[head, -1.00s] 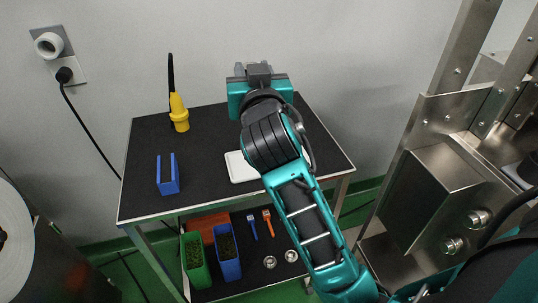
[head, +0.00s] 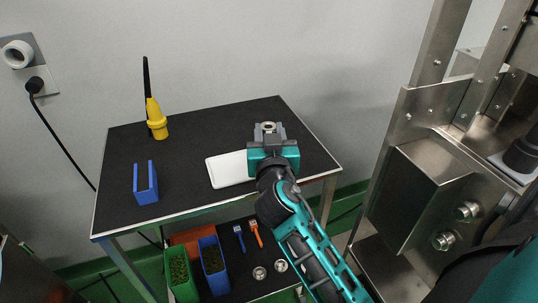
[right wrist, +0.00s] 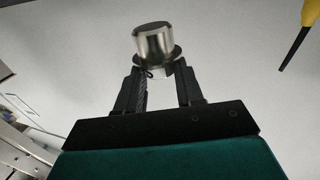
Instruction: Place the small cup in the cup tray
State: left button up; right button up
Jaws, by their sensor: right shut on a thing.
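My right gripper (head: 268,131) is shut on a small metal cup (right wrist: 155,43). The cup's shiny round body sticks out beyond the fingertips in the right wrist view, and its rim-like ring sits at the jaws (right wrist: 160,80). In the head view the cup (head: 268,126) shows as a small ring at the gripper's tip, above the right part of the table. A flat white tray (head: 222,172) lies on the black tabletop, left of the gripper, its right end hidden by the gripper. I cannot tell if it is the cup tray. My left gripper is out of view.
A blue U-shaped holder (head: 147,195) and a yellow tool (head: 156,122) stand on the tabletop (head: 185,150). The shelf below holds a green bin (head: 181,291), a blue bin (head: 219,285), two brushes and two small metal cups (head: 259,273). A steel machine (head: 420,185) stands right.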

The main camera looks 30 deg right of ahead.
jog(key=shift+f+b, duration=1.05)
jog(key=shift+f, duration=1.4)
jog(key=o, duration=1.1)
jog(key=shift+r, duration=0.1)
